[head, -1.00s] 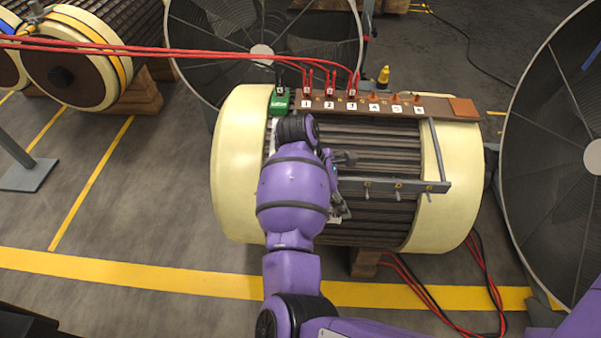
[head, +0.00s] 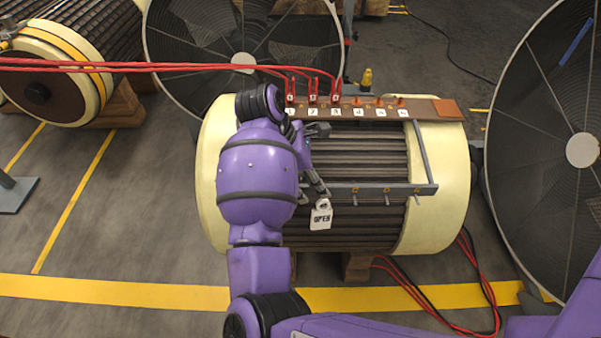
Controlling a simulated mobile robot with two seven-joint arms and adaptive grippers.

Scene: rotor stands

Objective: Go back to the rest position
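My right gripper (head: 324,159) is above the ribbed middle of the rotor (head: 365,158), its fingers spread apart with nothing visible between them. My purple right arm covers the rotor's left part. A white tag reading OPEN (head: 321,217) hangs by the left end of the grey bar (head: 375,189), just below the lower finger. I cannot tell whether finger and tag touch. My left gripper is not in view.
A brown terminal strip (head: 425,108) runs along the rotor's back, with red clips (head: 313,92) and red cables (head: 130,67). Large round fans stand behind (head: 195,35) and right (head: 530,130). Another rotor (head: 45,85) lies at left.

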